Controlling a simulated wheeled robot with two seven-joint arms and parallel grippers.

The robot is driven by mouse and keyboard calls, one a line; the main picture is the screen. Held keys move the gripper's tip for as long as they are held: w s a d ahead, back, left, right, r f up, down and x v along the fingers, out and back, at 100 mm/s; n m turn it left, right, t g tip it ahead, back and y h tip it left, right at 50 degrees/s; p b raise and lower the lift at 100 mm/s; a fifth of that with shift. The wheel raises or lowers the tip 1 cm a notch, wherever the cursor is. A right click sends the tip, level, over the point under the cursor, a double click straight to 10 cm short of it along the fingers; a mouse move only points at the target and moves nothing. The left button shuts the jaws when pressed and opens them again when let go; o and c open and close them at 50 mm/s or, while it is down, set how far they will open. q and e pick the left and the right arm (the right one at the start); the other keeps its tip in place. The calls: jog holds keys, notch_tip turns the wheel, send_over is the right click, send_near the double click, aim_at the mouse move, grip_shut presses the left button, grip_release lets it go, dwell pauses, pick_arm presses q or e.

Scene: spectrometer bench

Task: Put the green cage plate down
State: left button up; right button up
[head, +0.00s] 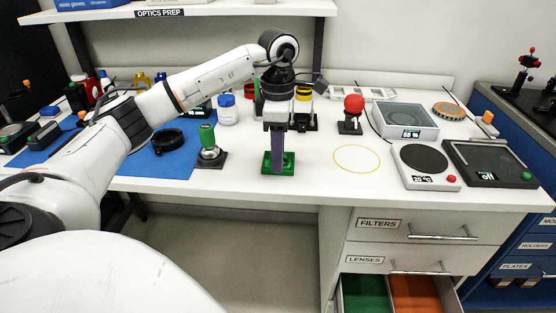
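The green cage plate (268,169) appears as a green square piece at the front of the white bench, below my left gripper. My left gripper (277,152) points straight down over it, and its dark purple-grey fingers reach the middle of the plate. I see the fingers nearly edge-on, so I cannot tell whether they are shut on the plate or around it. I also cannot tell whether the plate touches the bench. My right gripper is not in view.
A yellow ring outline (357,172) marks bare bench to the right. A round-topped hotplate (424,158) is further right. The lower drawer (338,296) is open below.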

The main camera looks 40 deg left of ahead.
pick_arm(q)
notch_tip(320, 180, up, 10)
jog(key=p, duration=0.1)
jog(key=d+f+h, duration=0.3)
jog(key=d+f, duration=0.1)
jog(key=d, duration=0.5)
jog(key=d+f+h, duration=0.3)
jog(key=d+h, duration=0.1)
jog(key=d, duration=0.5)
jog(key=d+f+h, duration=0.3)
jog(key=d+f, duration=0.1)
jog(key=d, duration=0.6)
jog(key=s+d+r+n+t+h, duration=0.1)
jog(key=d+r+n+t+h, duration=0.2)
jog(key=d+n+t+h, duration=0.5)
jog(key=a+f+n+t+y, duration=0.4)
jog(key=f+n, duration=0.4)
jog(key=n, duration=0.5)
jog(key=a+f+n+t+y, duration=0.2)
jog(key=f+n+t+y, duration=0.35)
jog(key=n, duration=0.75)
jog(key=s+a+f+n+g+y, duration=0.2)
jog(key=s+f+n+g+y, duration=0.1)
jog(key=s+f, duration=0.6)
jog(key=s+a+f+n+g+y, duration=0.3)
jog(key=s+f+n+g, duration=0.3)
jog(key=s+f, duration=0.3)
jog(key=shift+s+f+n, duration=0.3)
jog(key=shift+f+n, duration=0.2)
jog(key=shift+f, duration=0.45)
